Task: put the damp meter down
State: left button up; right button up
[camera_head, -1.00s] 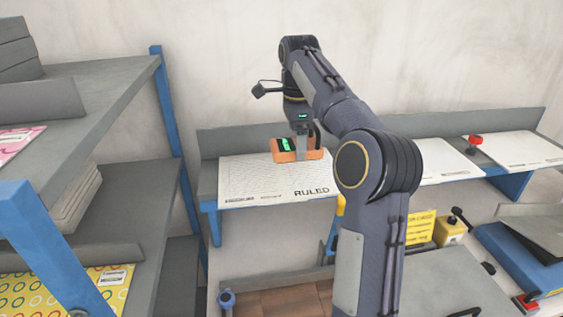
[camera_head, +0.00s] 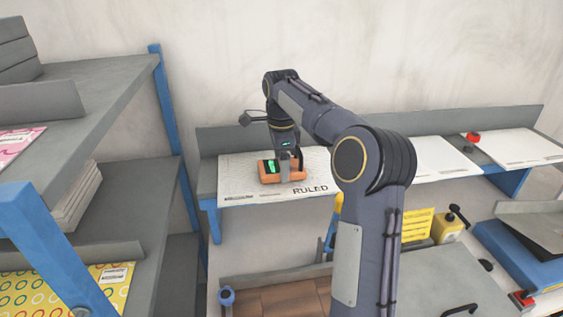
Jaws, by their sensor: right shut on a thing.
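The damp meter (camera_head: 297,174) is an orange block with a dark face and a green display. It is at the white sheet marked RULED, on the shelf along the wall. My right gripper (camera_head: 284,174) comes down from above and is shut on it, with a finger across its front. I cannot tell whether the meter touches the sheet or hangs just above it. The RULED sheet (camera_head: 236,180) lies flat, and the meter and gripper cover part of it. My left gripper is not in view.
More white sheets (camera_head: 515,146) lie farther right on the wall shelf (camera_head: 208,180), with a red-knobbed item (camera_head: 473,137) between them. A grey rack with blue posts (camera_head: 172,110) stands at the left.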

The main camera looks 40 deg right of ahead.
jog(key=o, duration=1.1)
jog(key=shift+f, duration=0.1)
notch_tip(320, 180, up, 8)
jog(key=shift+f, duration=0.2)
jog(key=shift+s+a+r, duration=0.1)
jog(key=shift+r, duration=0.1)
jog(key=s+a+f+n+t+y, duration=0.1)
jog(key=s+a+f+n+t, duration=0.1)
jog(key=s+a+f+n, duration=0.2)
jog(key=s+a+f+n+t+y, duration=0.1)
jog(key=s+a+f+n, duration=0.4)
jog(key=s+a+n, duration=0.5)
jog(key=s+a+f+n+t+y, duration=0.1)
jog(key=s+a+f+n+t, duration=0.1)
jog(key=s+a+f+n, duration=0.3)
jog(key=shift+s+a+f+n+t+y, duration=0.15)
jog(key=shift+s+a+n, duration=0.4)
jog(key=shift+s, duration=0.75)
jog(key=shift+s+a+r+n+t+y, duration=0.1)
jog(key=shift+s+a+n, duration=0.4)
jog(key=shift+s, duration=0.75)
jog(key=shift+s+a+f+n+t+y, duration=0.15)
jog(key=shift+s+a+n, duration=0.4)
jog(key=shift+s, duration=0.75)
